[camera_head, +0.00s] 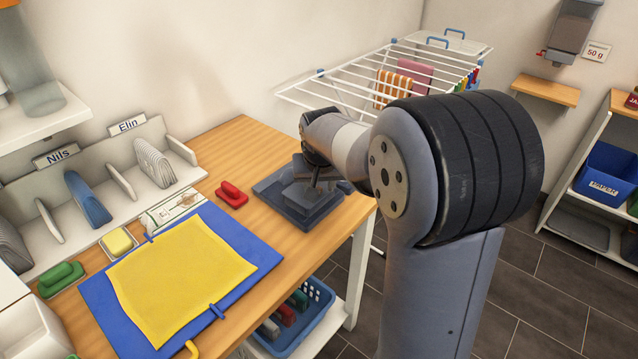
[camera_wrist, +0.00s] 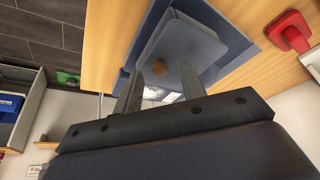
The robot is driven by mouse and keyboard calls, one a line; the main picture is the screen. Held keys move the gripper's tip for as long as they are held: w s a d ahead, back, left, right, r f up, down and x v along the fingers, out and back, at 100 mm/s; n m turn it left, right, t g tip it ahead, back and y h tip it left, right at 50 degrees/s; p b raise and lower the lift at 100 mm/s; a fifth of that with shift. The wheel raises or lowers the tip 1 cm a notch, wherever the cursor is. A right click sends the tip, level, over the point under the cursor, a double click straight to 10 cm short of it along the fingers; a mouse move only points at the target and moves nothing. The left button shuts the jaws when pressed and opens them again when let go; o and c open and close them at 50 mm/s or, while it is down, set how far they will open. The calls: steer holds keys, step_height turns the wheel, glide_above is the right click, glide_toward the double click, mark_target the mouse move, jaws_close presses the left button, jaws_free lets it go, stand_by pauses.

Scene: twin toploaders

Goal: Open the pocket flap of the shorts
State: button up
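The grey-blue shorts (camera_head: 298,205) appear as a folded, flat shape at the right end of the wooden table. In the wrist view the grey-blue cloth (camera_wrist: 190,45) fills the space ahead of my gripper, with a round brown button (camera_wrist: 159,67) on it. The outline of the pocket flap is hard to make out. My gripper (camera_head: 320,180) is low over the shorts in the head view and hides part of them. In the wrist view my gripper (camera_wrist: 160,76) is open, its two fingers apart on either side of the button. I cannot tell whether they touch the cloth.
A red-handled object (camera_head: 232,194) lies just left of the shorts. A yellow cloth (camera_head: 180,280) lies on a blue board (camera_head: 255,256) at the front left. Labelled dividers stand along the wall. A blue basket (camera_head: 318,310) sits below the table, and a drying rack (camera_head: 350,80) stands behind.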

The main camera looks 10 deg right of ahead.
steer(key=shift+c, duration=0.3)
jaws_close()
stand_by(0.3)
